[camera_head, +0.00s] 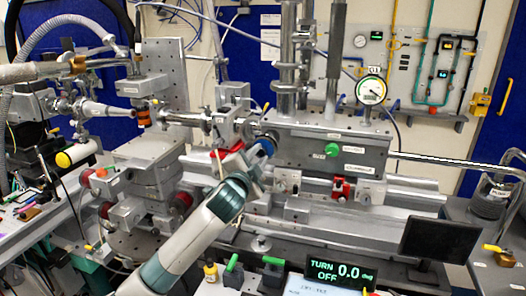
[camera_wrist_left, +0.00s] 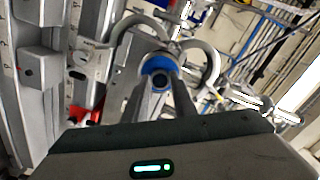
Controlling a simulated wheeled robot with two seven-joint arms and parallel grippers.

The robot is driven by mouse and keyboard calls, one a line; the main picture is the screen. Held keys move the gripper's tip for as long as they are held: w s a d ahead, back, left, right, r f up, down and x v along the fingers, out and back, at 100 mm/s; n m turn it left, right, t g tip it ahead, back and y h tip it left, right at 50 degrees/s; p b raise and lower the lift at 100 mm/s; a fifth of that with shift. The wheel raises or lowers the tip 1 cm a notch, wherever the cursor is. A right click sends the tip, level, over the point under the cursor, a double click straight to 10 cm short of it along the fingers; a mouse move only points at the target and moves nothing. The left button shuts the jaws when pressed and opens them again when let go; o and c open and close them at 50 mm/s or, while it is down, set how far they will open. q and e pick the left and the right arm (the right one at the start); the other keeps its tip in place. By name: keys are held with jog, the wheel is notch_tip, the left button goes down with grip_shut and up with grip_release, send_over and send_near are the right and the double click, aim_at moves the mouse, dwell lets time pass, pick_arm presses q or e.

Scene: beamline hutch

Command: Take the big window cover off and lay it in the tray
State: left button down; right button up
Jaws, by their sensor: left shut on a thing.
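A blue round cover (camera_head: 266,146) shows at the left end of the grey beamline housing, partly hidden by my gripper. In the left wrist view the cover (camera_wrist_left: 158,66) appears as a blue ring around a dark centre, between my converging fingers. My left gripper (camera_head: 255,153) is shut on it, with the arm reaching up from the bottom of the head view. The cover is still at the end of the housing; I cannot tell whether it touches its seat. I cannot pick out the tray for certain. My right gripper is out of view.
The grey housing (camera_head: 325,152) with a green knob stands right of the gripper. A metal stage stack (camera_head: 150,180) stands to the left. A red-and-white part (camera_head: 226,153) is close beside the gripper. A display (camera_head: 340,272) and a dark monitor (camera_head: 440,240) stand in front.

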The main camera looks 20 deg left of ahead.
pick_arm(q)
jog(key=shift+s+p, duration=0.6)
jog(key=shift+s, duration=0.6)
dwell(0.6)
jog(key=shift+s, duration=0.15)
jog(key=shift+s+a+p, duration=0.1)
jog(key=shift+s+p, duration=0.9)
jog(key=shift+s, duration=1.15)
